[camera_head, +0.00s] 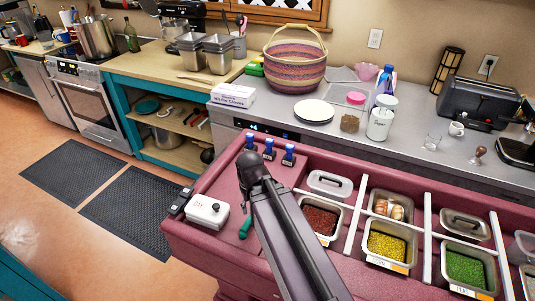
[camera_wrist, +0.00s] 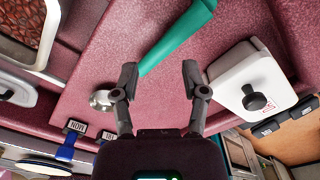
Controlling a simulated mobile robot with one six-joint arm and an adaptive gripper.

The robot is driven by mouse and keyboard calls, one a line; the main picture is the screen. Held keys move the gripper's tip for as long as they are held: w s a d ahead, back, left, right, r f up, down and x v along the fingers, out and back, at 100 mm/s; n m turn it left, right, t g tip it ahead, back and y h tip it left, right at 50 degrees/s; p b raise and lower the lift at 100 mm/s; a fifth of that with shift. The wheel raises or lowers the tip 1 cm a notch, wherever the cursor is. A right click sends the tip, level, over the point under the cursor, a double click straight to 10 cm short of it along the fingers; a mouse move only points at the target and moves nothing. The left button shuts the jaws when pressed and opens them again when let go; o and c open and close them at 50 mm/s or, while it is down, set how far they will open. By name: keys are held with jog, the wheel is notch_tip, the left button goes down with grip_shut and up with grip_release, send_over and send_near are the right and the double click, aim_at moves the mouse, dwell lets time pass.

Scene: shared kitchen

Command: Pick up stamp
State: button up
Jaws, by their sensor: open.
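Three blue self-inking stamps stand in a row at the back left of the maroon counter: a left one (camera_head: 250,141), a middle one (camera_head: 269,149) and a right one (camera_head: 289,155). In the wrist view a blue stamp with a black label (camera_wrist: 66,150) is at the lower left, and another label (camera_wrist: 104,136) shows beside it, partly hidden. My gripper (camera_wrist: 159,72) is open and empty above the maroon surface. The stamps are outside its fingers. In the head view my arm hides its fingertips.
A white box with a black knob (camera_head: 208,211) and a teal-green handle (camera_head: 245,228) lie near my arm. Metal food bins (camera_head: 388,246) fill the counter's right side. A round silver piece (camera_wrist: 101,101) is beside the left finger. Small black blocks (camera_head: 181,200) sit on the counter's left edge.

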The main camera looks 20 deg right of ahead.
jog(key=shift+o, duration=1.3)
jog(key=shift+w+d+r, duration=0.1)
jog(key=shift+w, duration=0.15)
jog(key=w+d+r+t+p, duration=0.1)
jog(key=w+d+r+p, duration=0.25)
jog(key=w, duration=0.35)
jog(key=w+d+r+t+p, duration=0.1)
jog(key=w+d+r+p, duration=0.1)
jog(key=w+d, duration=0.4)
jog(key=t+p, duration=0.3)
send_near(272, 142)
jog(key=shift+w, duration=0.3)
jog(key=shift+g, duration=0.3)
jog(key=b+x, duration=0.7)
jog(key=x, duration=0.1)
jog(key=shift+b, duration=0.4)
jog(key=shift+w+f, duration=0.1)
jog(key=shift+f, duration=0.1)
